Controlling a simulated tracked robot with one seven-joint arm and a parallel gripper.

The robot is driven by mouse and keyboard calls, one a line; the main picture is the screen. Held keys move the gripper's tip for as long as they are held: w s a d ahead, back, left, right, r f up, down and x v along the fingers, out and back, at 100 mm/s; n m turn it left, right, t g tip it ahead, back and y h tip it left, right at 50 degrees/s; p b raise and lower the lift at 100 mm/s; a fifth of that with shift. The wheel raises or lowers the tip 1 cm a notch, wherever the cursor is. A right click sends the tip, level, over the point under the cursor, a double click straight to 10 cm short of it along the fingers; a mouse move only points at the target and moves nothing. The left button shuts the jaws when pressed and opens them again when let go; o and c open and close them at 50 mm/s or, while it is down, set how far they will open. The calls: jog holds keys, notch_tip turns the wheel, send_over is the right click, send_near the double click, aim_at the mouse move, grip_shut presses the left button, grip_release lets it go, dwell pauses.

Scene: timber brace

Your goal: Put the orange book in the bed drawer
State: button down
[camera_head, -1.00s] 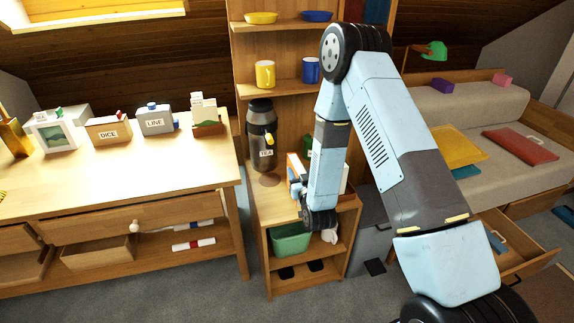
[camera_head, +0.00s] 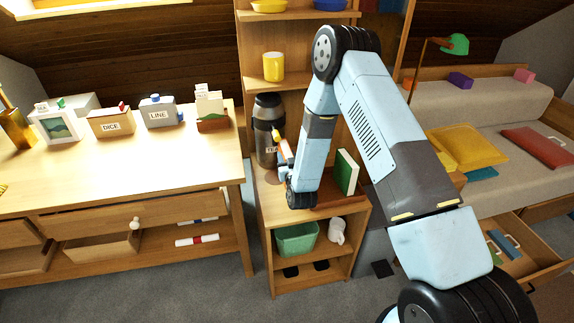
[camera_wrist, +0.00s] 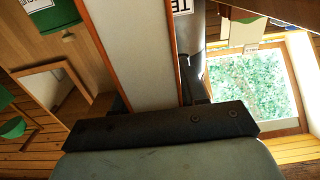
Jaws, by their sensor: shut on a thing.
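The orange book (camera_head: 279,146) shows only partly in the head view, beside my forearm and in front of the dark tea flask (camera_head: 265,112). In the wrist view, its pale page edges (camera_wrist: 135,50) stand between two brown-orange cover edges. My gripper (camera_wrist: 160,102) is shut on it; in the head view the jaws are mostly hidden by my arm. The bed drawer (camera_head: 541,272) is pulled open under the bed at the right, with green and blue books (camera_head: 505,245) lying in it.
A green book (camera_head: 346,172) stands on the small shelf top (camera_head: 325,203), right of my forearm. A yellow mug (camera_head: 273,66) is on the shelf above. A green lamp (camera_head: 454,44) stands behind my arm. Yellow (camera_head: 468,147) and red (camera_head: 536,148) cushions lie on the bed.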

jog(key=shift+f, duration=1.45)
jog(key=shift+w+f, duration=0.25)
jog(key=shift+f, duration=0.2)
jog(key=c, duration=0.6)
grip_release()
jog(key=v, duration=1.2)
jog(key=shift+r, duration=0.1)
